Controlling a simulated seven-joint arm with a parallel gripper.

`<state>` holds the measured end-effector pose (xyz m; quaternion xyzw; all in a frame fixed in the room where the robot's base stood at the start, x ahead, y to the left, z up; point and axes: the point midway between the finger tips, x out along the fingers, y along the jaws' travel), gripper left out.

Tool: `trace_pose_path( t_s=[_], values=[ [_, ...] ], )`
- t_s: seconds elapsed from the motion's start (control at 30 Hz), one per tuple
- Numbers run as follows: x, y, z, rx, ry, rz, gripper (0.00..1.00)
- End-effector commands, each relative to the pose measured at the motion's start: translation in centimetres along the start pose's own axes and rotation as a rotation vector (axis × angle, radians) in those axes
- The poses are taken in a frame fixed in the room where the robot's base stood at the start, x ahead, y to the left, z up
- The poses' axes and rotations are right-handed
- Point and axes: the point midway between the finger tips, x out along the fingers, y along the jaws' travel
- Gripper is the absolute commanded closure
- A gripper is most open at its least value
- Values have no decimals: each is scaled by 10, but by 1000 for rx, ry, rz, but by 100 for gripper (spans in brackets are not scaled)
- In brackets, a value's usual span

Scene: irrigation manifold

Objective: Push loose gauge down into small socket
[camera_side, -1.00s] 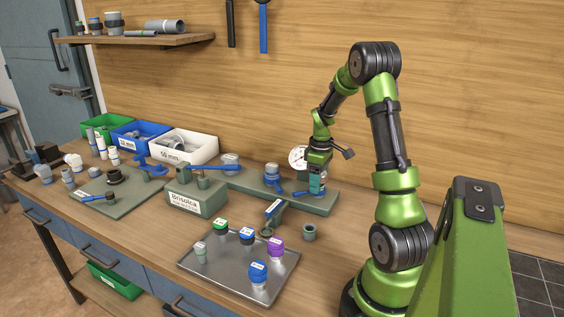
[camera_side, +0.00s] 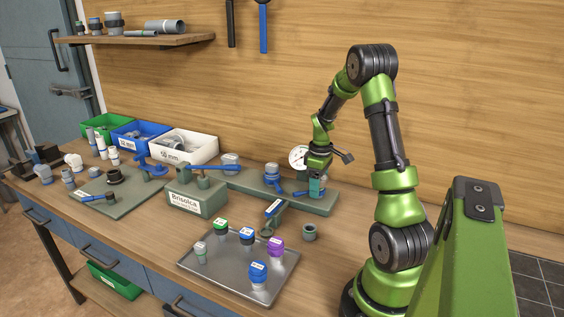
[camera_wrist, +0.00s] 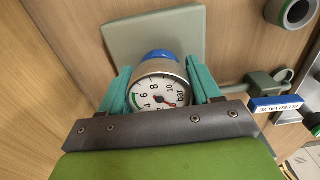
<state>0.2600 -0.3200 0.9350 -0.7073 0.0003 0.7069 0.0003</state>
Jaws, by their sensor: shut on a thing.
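The gauge (camera_wrist: 160,88), with a white dial marked in bar, a red needle and a metal rim, sits between the teal fingers of my gripper (camera_wrist: 163,92) in the wrist view. My gripper is shut on it, and the dial faces the wrist camera. In the side view my gripper (camera_side: 316,187) points down over the right end of the grey-green manifold base (camera_side: 325,207). A blue part (camera_wrist: 157,54) shows just beyond the gauge rim. The small socket is hidden, so I cannot tell how far the gauge is seated.
A white round dial (camera_side: 298,157) shows left of my gripper. A blue-topped fitting (camera_side: 271,172) stands left on the base. A metal tray (camera_side: 220,267) with several capped fittings lies in front, and a loose grey-green ring (camera_side: 309,232) stands near the base.

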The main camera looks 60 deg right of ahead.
Motion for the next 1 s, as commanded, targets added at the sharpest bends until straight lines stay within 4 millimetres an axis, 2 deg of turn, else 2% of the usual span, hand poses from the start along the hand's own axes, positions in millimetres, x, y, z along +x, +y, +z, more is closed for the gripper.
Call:
trace_pose_path(
  t_s=[0.2, 0.23, 0.4, 0.6, 0.67, 1.0],
  values=[
    [0, 0, 0, 0, 0, 0, 68],
    [0, 0, 0, 0, 0, 0, 33],
    [0, 0, 0, 0, 0, 0, 8],
    [0, 0, 0, 0, 0, 0, 8],
    [0, 0, 0, 0, 0, 0, 0],
    [0, 0, 0, 0, 0, 0, 0]
  ],
)
